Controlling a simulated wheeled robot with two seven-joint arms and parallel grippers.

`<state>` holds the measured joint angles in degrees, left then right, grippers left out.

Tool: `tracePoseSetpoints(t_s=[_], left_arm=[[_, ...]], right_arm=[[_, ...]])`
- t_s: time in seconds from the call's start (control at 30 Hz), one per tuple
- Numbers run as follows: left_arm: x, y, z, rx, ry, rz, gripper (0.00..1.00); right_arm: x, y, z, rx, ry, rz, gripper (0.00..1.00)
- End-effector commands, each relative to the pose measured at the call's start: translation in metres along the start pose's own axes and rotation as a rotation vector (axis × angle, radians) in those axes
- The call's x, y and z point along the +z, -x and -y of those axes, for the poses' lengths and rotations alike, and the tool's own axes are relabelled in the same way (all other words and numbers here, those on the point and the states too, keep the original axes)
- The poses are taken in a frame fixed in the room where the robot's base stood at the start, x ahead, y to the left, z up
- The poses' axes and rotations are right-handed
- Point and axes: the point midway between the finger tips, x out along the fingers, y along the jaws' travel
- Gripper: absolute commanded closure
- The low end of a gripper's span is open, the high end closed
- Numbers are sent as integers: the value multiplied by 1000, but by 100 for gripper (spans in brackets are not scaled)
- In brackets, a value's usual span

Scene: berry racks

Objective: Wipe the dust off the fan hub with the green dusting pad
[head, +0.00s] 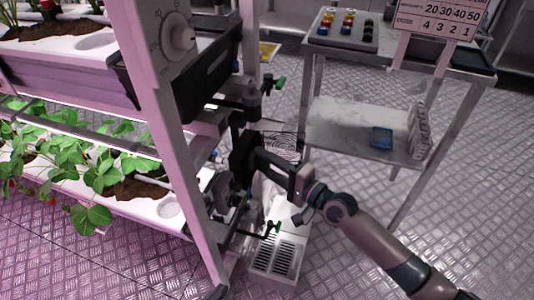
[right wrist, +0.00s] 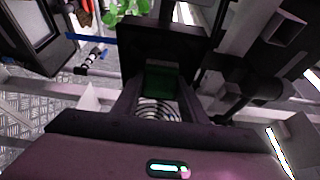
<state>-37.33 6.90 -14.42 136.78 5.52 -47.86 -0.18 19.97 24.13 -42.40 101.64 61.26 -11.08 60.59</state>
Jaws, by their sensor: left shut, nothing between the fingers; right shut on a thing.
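My right gripper (head: 246,158) reaches in from the right to the rack's end post. In the right wrist view, its two fingers (right wrist: 160,92) are shut on the green dusting pad (right wrist: 161,80). A dark block sits just beyond the pad. Pale concentric rings, which look like the fan's grille (right wrist: 157,108), show between the fingers below the pad. Similar rings (head: 287,145) show behind the gripper in the head view. The fan hub and any dust on it cannot be made out. I cannot tell whether the pad touches anything. My left gripper cannot be made out in either view.
The planted rack (head: 175,130) stands at the left, with strawberry leaves on its lower tier. A steel table (head: 345,125) at the right bears a blue tray (head: 381,137). A white vented box (head: 276,256) stands on the floor below my arm. Open floor lies front right.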

Motion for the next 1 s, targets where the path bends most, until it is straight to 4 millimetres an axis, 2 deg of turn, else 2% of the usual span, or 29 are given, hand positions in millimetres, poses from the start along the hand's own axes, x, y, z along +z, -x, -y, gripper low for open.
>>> tracePoseSetpoints(t_s=[0.47, 1.0], left_arm=[[-3, 2, 0, 0, 0, 0, 100], [-21, 17, -4, 0, 0, 0, 100]], right_arm=[[5, 1, 0, 0, -2, 2, 79], [33, 16, 1, 0, -1, 0, 79]])
